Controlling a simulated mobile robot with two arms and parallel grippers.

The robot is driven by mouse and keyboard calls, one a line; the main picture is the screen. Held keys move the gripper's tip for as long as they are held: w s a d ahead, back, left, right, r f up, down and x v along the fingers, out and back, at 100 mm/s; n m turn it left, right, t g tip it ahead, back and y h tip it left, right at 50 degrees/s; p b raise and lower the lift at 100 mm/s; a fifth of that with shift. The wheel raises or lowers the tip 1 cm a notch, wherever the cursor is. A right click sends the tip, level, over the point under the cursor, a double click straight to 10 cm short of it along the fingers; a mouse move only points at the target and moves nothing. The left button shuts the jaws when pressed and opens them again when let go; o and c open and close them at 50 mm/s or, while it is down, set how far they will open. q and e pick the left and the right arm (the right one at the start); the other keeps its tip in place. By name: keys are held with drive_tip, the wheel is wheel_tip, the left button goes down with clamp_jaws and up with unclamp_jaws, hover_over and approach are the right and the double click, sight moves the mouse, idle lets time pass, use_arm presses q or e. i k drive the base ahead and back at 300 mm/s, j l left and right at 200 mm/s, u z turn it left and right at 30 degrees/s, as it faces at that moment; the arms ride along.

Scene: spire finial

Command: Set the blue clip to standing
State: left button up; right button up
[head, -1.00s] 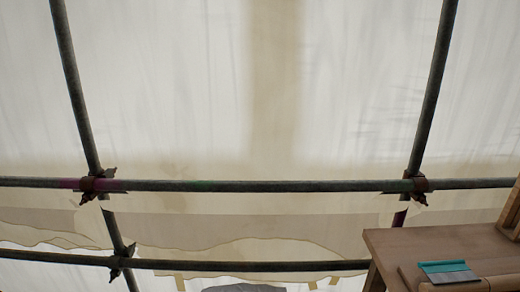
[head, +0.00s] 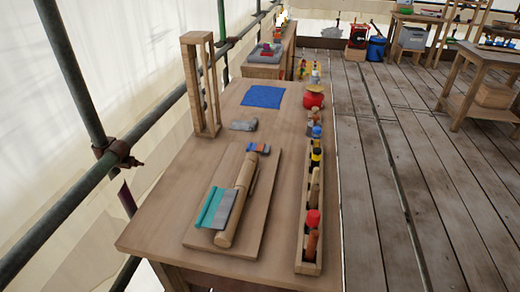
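Neither of my grippers shows in the head view. A small blue-and-red piece (head: 258,148) lies at the far end of a flat wooden board on the bench. A small blue-topped item (head: 316,132) stands at the far part of the long tool rack. Both are too small for me to tell whether either is the blue clip, or how a clip is set.
The wooden bench (head: 165,215) carries the board (head: 262,225) with a wooden rod (head: 236,205) and teal-edged scraper (head: 214,208). A blue cloth (head: 263,96), an upright wooden frame (head: 188,85) and the tool rack (head: 310,268) share it. Plank floor (head: 400,170) is open at right.

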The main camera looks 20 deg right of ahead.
sight(255, 147)
drive_tip(key=i+j+z, duration=0.15)
drive_tip(key=j+z, duration=0.15)
drive_tip(key=i+j+z, duration=0.15)
drive_tip(key=j+z, duration=0.2)
drive_tip(key=i+j+z, duration=0.1)
drive_tip(key=j+z, duration=0.2)
drive_tip(key=l+u, duration=0.15)
drive_tip(key=u, duration=0.2)
drive_tip(key=k+l+u, duration=0.1)
drive_tip(key=u, duration=0.25)
drive_tip(key=k+u, duration=0.1)
drive_tip(key=u, duration=0.25)
